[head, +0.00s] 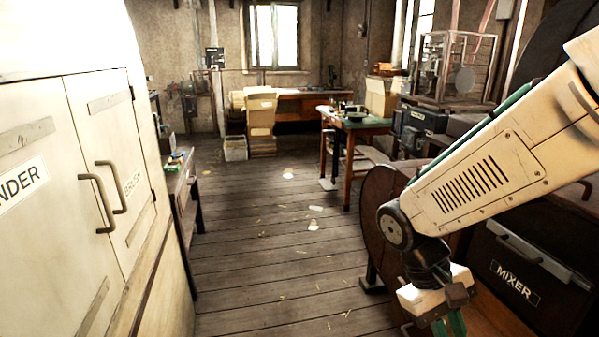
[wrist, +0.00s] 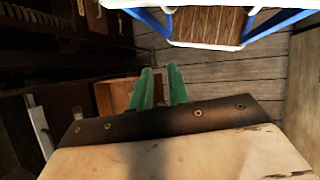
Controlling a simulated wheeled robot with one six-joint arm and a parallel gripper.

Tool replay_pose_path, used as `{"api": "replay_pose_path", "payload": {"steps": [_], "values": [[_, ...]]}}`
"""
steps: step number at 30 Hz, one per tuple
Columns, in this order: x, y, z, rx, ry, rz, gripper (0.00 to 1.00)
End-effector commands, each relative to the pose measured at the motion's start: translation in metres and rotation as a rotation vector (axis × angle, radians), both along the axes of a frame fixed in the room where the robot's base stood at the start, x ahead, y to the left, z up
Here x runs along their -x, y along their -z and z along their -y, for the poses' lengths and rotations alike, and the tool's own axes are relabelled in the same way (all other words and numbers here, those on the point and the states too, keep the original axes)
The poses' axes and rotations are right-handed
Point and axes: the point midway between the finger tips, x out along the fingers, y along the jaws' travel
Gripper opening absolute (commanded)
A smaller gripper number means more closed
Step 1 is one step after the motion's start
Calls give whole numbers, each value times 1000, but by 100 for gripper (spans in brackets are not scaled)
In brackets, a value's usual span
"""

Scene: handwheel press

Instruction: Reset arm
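My gripper (head: 448,328) hangs from my cream arm at the lower right of the head view, pointing down and cut off by the bottom edge. Its two green fingers show in the wrist view (wrist: 159,72), side by side with a narrow gap between them. No object shows between the fingers, so it looks slightly open and empty. My arm is bent, in front of the dark bench labelled MIXER (head: 515,283).
White cupboards (head: 95,160) stand close on the left. A green-topped table (head: 357,122), stacked boxes (head: 262,120) and a back desk (head: 310,105) lie ahead. The plank floor (head: 270,250) between is mostly clear, with a few paper scraps. A blue-legged stool-like thing (wrist: 208,25) shows in the wrist view.

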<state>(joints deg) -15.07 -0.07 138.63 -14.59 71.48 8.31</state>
Motion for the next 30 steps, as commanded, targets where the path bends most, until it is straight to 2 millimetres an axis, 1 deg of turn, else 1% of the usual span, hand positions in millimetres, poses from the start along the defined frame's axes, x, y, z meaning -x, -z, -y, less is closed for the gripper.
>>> {"api": "replay_pose_path", "payload": {"steps": [1,6,11,15,18,22,25,30], "values": [[7,-13,1,-45,20,39,17],[30,-45,1,-183,73,162,17],[50,-72,3,-280,134,305,17],[66,-93,7,-325,191,432,17],[73,-104,13,-331,212,506,17],[77,-115,18,-333,229,568,17],[78,-118,20,-331,238,585,17],[78,-118,21,-328,242,583,17]]}}
